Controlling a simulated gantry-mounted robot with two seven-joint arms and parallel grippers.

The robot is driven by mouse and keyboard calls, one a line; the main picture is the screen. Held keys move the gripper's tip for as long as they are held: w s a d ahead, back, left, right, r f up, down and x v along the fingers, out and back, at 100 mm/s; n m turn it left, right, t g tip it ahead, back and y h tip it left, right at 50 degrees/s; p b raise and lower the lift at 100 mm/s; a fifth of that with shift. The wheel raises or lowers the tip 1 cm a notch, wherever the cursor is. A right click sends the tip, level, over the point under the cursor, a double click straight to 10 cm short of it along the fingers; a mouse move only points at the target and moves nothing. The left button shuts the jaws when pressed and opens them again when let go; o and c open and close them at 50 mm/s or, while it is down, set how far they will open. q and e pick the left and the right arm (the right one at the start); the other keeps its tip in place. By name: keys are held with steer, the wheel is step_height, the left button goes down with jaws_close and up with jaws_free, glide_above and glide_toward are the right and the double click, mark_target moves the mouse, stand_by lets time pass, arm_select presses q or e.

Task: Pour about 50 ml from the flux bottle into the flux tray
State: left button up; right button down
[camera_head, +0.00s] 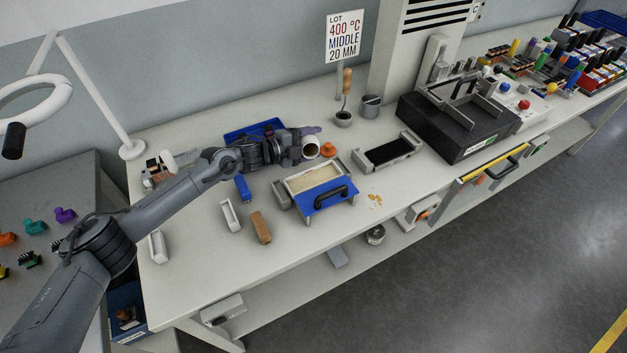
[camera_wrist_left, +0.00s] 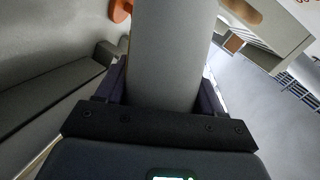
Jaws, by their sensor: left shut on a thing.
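My left gripper (camera_head: 298,144) is shut on a pale grey cylindrical bottle, which I take as the flux bottle (camera_head: 311,149). In the left wrist view the bottle (camera_wrist_left: 168,55) fills the space between the fingers (camera_wrist_left: 160,95). Just below the bottle is a tray with a tan surface (camera_head: 312,179) and a blue handled front. To its right is a shallow grey tray with a dark inside (camera_head: 412,142). I cannot tell which is the flux tray. No stream of liquid is visible.
An orange object (camera_head: 328,150) stands beside the bottle. Amber spots (camera_head: 375,201) mark the table near its front edge. A brown block (camera_head: 261,228) and a white holder (camera_head: 230,216) lie left of the trays. A black machine (camera_head: 459,118) stands on the right.

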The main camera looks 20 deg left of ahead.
arm_select(q)
steer(key=shift+f+m+b, duration=0.15)
steer(key=shift+m+b, duration=0.15)
steer(key=shift+b, duration=0.2)
steer(key=shift+s+d+r+t+p, duration=0.1)
steer(key=shift+d+r+t+p, duration=0.05)
steer(key=shift+r+t+p, duration=0.2)
steer(key=shift+r+m, duration=0.1)
steer(key=shift+m, duration=0.2)
steer(key=shift+s+d+r, duration=0.1)
steer(key=shift+s+r, duration=0.1)
steer(key=shift+r, duration=0.1)
steer(key=shift+s+d+r+m+t+p, duration=0.15)
steer(key=shift+s+r+m+t+p, duration=0.05)
steer(key=shift+r+m+t+p, duration=0.2)
steer(key=shift+w, duration=0.1)
steer(key=shift+w+a, duration=0.2)
steer(key=shift+w, duration=0.15)
steer(key=shift+m+b, duration=0.4)
